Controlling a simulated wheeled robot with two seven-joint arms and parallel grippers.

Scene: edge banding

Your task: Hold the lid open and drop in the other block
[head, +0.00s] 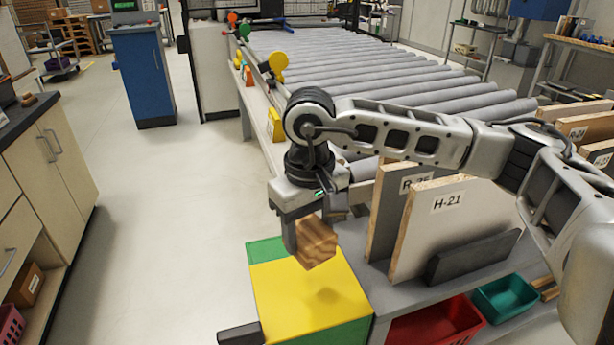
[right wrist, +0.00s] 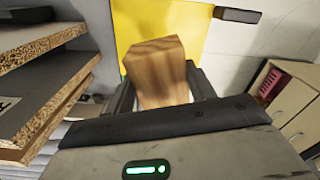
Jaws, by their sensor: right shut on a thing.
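My right gripper (head: 312,228) is shut on a wooden block (head: 317,245) with visible grain. It holds the block above the yellow lid (head: 300,300) of a green box (head: 350,335), and the block's shadow falls on the lid. The lid looks flat and closed. A dark bar (head: 240,334) sticks out at the lid's near left edge; it also shows in the right wrist view (right wrist: 237,14). In that view the block (right wrist: 157,70) stands between the fingers, with the yellow lid (right wrist: 195,30) beyond it. My left gripper is not in view, and the box's inside is hidden.
Upright boards, one labelled H-21 (head: 440,225), stand close to the right of the box. A red bin (head: 435,322) and a green bin (head: 505,293) sit below them. A roller conveyor (head: 350,75) lies behind. The floor (head: 170,230) to the left is clear.

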